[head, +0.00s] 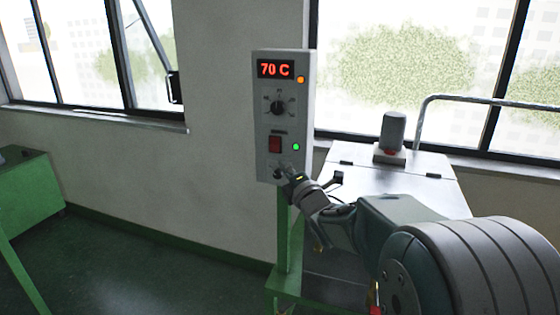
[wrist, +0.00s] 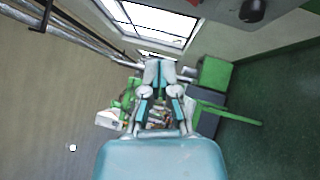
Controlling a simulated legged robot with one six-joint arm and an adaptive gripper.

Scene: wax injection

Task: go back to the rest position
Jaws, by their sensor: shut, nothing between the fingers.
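My gripper (head: 287,172) is shut and empty in front of the lower part of a grey control box (head: 265,130). It is close to a small dark knob (head: 278,175) there; I cannot tell whether they touch. The box's display (head: 275,69) reads 70 C in red. An orange lamp and a green lamp are lit beside a dial (head: 278,107) and a red switch (head: 274,145). In the wrist view my gripper (wrist: 158,64) shows with its fingers together, and a dark knob (wrist: 252,10) on a grey surface is at the top right.
A metal-topped machine (head: 390,178) with a grey cylinder (head: 393,132) and a bent rail stands right of the box, behind my arm. A green post (head: 283,240) stands below the box. A green bench (head: 28,190) is at the far left. The floor between is clear.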

